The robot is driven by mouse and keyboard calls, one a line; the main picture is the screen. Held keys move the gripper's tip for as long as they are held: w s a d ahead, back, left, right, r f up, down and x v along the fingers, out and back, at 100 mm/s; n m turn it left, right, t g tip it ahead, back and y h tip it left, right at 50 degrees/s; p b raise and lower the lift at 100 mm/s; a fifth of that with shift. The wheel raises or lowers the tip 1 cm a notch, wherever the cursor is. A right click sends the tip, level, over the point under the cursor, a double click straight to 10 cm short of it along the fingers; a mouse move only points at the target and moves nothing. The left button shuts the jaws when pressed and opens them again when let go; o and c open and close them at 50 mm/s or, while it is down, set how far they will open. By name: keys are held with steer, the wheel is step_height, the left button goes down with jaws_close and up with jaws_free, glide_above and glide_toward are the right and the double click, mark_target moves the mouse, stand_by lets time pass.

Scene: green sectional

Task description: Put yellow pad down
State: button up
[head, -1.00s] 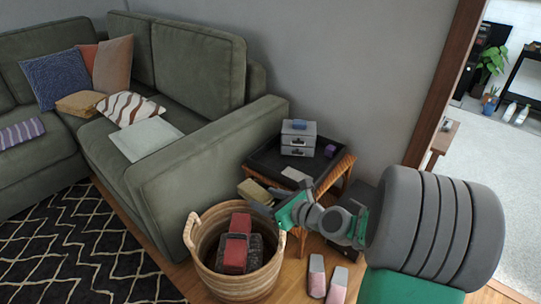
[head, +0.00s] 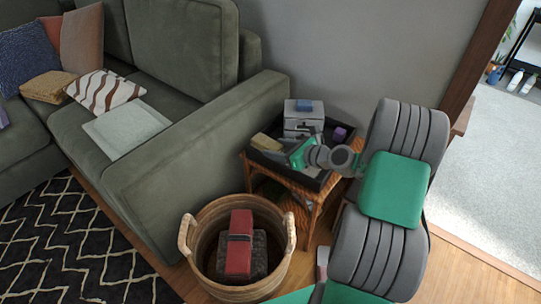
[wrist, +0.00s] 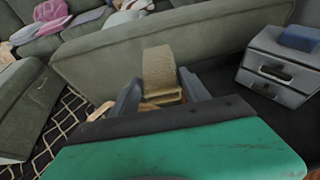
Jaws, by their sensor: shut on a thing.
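The yellow pad (head: 266,143) is held in my gripper (head: 284,150) at the left side of the black-topped side table (head: 318,181). In the wrist view the pad (wrist: 159,68) stands up between the two fingers of my gripper (wrist: 158,88), which are shut on it. In the head view the pad appears over or close to the table's left edge; I cannot tell if it touches the tabletop. My gripper and wrist hide part of the tabletop.
A small grey drawer box (head: 303,124) with a blue item (head: 304,105) on top stands at the table's back. A purple block (head: 340,133) lies right of it. A wicker basket (head: 207,281) holding red and dark things stands in front. The green sofa (head: 200,150) is left.

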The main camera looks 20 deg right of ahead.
steer(key=w+d+f, duration=0.1)
steer(key=f, duration=0.2)
steer(key=w+d+f, duration=0.1)
steer(key=shift+w+d+f+b, duration=0.3)
steer(key=shift+b, duration=0.1)
steer(key=w+d+f+b, duration=0.1)
steer(key=w+f, duration=0.2)
steer(key=w, duration=0.1)
steer(key=w+d+f+b, duration=0.1)
steer(key=w+f+b, duration=0.1)
steer(key=w+f, duration=0.1)
steer(key=w+d+f+b, duration=0.1)
steer(key=w+f+b, duration=0.1)
steer(key=w, duration=0.3)
steer(key=shift+w+d+f, duration=0.2)
steer(key=shift+d+f, duration=0.2)
steer(key=shift+f, duration=0.2)
steer(key=shift+w+d+f+b, duration=0.1)
steer(key=shift+w+f+b, duration=0.1)
steer(key=shift+f+b, duration=1.1)
steer(key=shift+f+p, duration=0.3)
steer(key=shift+f, duration=0.15)
steer(key=shift+f, duration=0.2)
steer(key=o, duration=1.4)
steer(key=shift+r, duration=0.1)
steer(key=shift+c, duration=0.2)
